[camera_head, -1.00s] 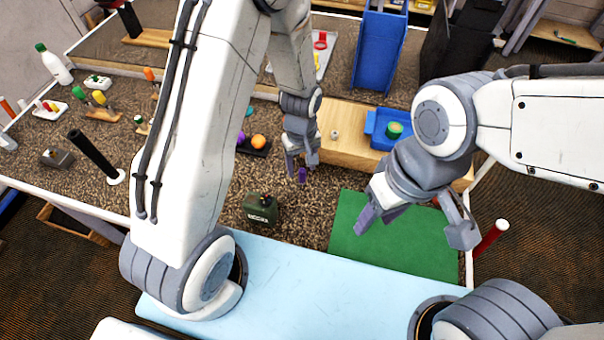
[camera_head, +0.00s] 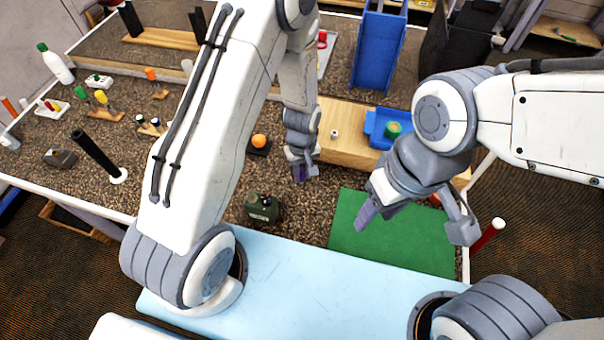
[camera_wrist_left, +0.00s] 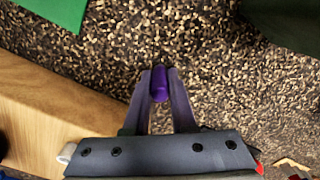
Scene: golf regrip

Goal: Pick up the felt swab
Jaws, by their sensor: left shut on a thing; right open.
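A small purple round-ended piece, which I take to be the felt swab (camera_wrist_left: 159,84), is held between the two fingers of my left gripper (camera_wrist_left: 161,76) in the left wrist view. In the head view the purple swab (camera_head: 299,174) shows at the tips of my left gripper (camera_head: 304,171), over the speckled worktop left of the green mat. Its lower end is hard to see there, so I cannot tell whether it touches the worktop. My right gripper (camera_head: 415,224) is open and empty above the green mat (camera_head: 390,246).
A dark green can (camera_head: 262,208) stands front left of my left gripper. A wooden block (camera_head: 345,135) with a blue tray (camera_head: 373,128) lies behind it. An orange ball (camera_head: 259,141) sits on a dark base to the left. Several tools stand farther left.

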